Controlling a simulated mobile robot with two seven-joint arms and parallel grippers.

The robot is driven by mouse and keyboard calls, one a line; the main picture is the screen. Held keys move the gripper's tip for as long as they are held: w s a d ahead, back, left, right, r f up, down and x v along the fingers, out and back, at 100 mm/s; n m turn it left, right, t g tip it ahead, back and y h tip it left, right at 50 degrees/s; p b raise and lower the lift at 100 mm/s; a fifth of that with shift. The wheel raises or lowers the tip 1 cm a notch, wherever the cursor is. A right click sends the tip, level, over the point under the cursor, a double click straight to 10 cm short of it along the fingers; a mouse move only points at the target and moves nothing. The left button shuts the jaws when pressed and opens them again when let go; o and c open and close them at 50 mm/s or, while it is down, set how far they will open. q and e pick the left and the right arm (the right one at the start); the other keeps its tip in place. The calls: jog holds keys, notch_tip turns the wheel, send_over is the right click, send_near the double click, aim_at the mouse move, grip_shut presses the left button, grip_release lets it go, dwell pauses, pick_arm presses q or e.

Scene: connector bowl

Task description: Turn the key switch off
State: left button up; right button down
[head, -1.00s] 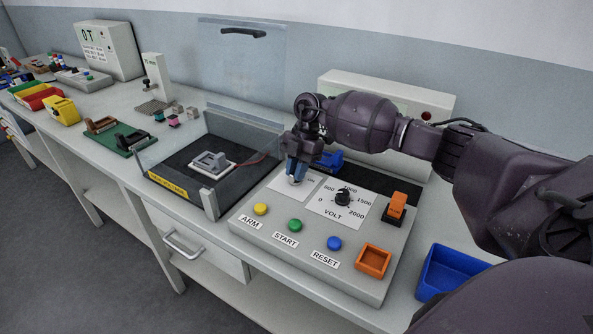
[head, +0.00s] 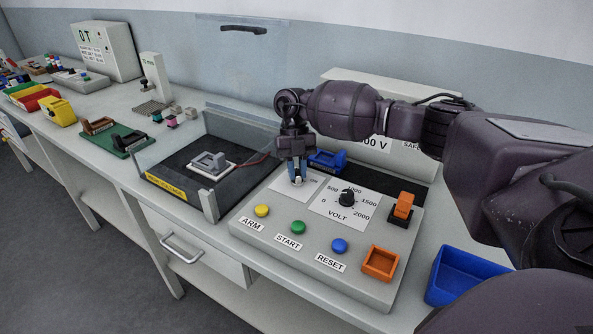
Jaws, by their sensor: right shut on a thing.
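The key switch sits on a white plate (head: 312,190) at the upper left of the grey control panel (head: 300,262). My right gripper (head: 297,181) points down at this plate, with its blue-tipped fingers shut on the key. The key itself is mostly hidden between the fingers, so its angle cannot be told. Part of the plate's lettering is covered by the gripper. My left gripper is not in view.
The panel also carries a black VOLT knob (head: 347,198), yellow, green and blue buttons, an orange rocker (head: 402,206) and an orange square frame (head: 380,263). An open clear-lidded test box (head: 208,203) stands to the left. A blue bin (head: 470,277) is at right.

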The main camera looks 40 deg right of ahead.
aim_at(297, 171)
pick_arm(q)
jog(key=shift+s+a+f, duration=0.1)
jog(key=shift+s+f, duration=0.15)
pick_arm(e)
jog(key=shift+s+a+f+n, duration=0.1)
jog(key=shift+s+f+n, duration=0.05)
jog(key=shift+f+n, duration=0.3)
jog(key=shift+r, duration=0.1)
jog(key=c, duration=1.1)
grip_release()
jog(key=shift+r, duration=0.1)
jog(key=shift+r, duration=0.15)
jog(key=shift+r, duration=0.25)
pick_arm(q)
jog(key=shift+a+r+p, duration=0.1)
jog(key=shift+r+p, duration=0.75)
jog(key=shift+p, duration=0.2)
pick_arm(e)
jog(key=shift+r, duration=9.6)
